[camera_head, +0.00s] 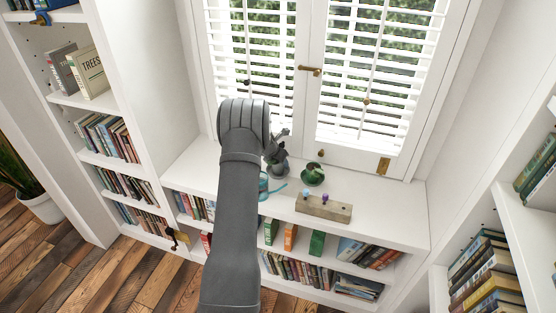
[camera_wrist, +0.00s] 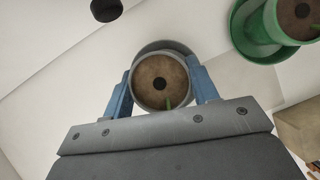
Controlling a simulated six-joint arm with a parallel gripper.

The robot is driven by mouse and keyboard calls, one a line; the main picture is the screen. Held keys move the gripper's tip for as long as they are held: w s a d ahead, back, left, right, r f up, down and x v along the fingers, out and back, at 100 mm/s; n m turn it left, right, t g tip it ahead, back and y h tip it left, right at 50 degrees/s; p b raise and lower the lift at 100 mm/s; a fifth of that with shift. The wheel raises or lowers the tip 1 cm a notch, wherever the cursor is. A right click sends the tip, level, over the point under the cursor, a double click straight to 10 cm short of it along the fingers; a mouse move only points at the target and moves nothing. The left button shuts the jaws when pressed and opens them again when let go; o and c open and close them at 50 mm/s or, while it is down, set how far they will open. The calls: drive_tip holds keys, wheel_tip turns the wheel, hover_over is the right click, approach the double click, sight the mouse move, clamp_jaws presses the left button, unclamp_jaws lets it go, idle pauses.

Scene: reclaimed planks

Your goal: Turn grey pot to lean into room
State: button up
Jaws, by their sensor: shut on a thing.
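The grey pot (camera_head: 279,170) stands on the white window-side shelf top, partly behind my arm in the head view. In the wrist view the grey pot (camera_wrist: 137,84) is seen from above, with brown soil, a dark round spot in the middle and a short green stem at the near side of its rim. A wider grey rim shows behind it, maybe a saucer. My gripper (camera_wrist: 161,76) is shut on the pot, one blue finger on each side. In the head view my gripper (camera_head: 278,150) is mostly hidden by my wrist. I cannot make out the plant's lean.
A green pot (camera_head: 313,172) on a green saucer (camera_wrist: 240,40) stands close to the right. A wooden block (camera_head: 325,208) with small coloured items lies nearer the shelf's front edge. A blue object (camera_head: 265,187) is partly behind my arm. The window with blinds (camera_head: 375,90) rises behind.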

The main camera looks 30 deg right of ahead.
drive_tip(key=o, duration=1.4)
drive_tip(key=shift+c, duration=0.2)
drive_tip(key=v, duration=1.7)
drive_tip(key=shift+a+r, duration=0.15)
drive_tip(key=shift+r, duration=0.05)
drive_tip(key=x, duration=1.7)
drive_tip(key=shift+f, duration=0.15)
